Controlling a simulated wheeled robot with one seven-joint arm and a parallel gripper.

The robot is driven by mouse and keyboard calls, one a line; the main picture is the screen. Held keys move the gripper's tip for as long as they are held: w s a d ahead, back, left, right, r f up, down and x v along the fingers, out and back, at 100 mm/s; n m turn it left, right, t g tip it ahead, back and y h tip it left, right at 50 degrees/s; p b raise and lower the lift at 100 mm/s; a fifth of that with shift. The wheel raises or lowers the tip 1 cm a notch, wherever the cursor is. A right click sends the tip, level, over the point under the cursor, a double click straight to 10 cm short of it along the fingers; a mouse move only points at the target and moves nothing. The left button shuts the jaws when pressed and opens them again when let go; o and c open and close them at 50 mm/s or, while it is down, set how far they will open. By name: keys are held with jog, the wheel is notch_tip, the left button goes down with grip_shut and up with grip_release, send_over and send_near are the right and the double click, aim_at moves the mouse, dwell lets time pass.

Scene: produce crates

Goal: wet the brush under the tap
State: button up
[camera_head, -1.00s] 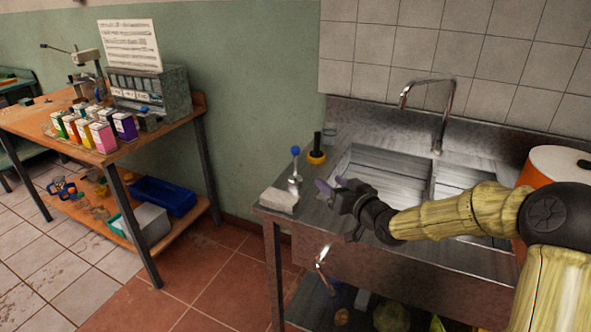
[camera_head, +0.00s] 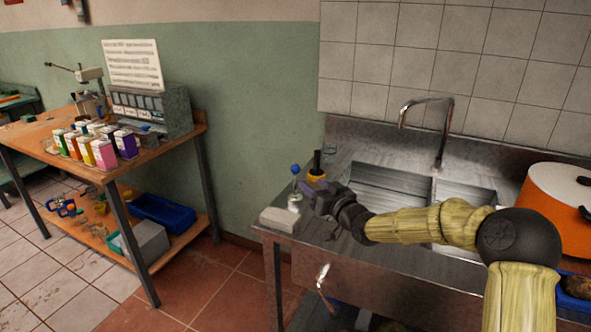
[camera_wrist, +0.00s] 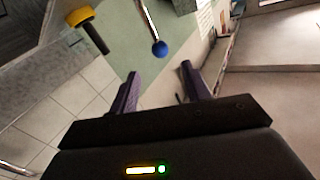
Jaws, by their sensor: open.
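A thing with a yellow round base and black upright handle (camera_head: 316,166), possibly the brush, stands at the left of the sink; it also shows in the wrist view (camera_wrist: 85,22). A rod with a blue ball (camera_head: 295,169) rises from a small pale base beside it. In the wrist view the blue ball (camera_wrist: 160,48) lies just beyond the gap between my fingertips. My gripper (camera_head: 314,188) has purple fingers, open and empty, also in the wrist view (camera_wrist: 160,72). The curved metal tap (camera_head: 438,145) rises behind the sink (camera_head: 390,178).
A pale block (camera_head: 278,219) lies on the counter's front left corner. An orange pot with a white lid (camera_head: 555,195) stands at the right. A wooden table (camera_head: 150,158) with coloured cartons stands at the left. Open floor lies between the table and sink.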

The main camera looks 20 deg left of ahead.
aim_at(298, 172)
jog(key=p+x, duration=0.1)
jog(key=x, duration=0.9)
jog(key=shift+w+a, duration=0.25)
grip_shut()
jog(key=shift+f, duration=0.1)
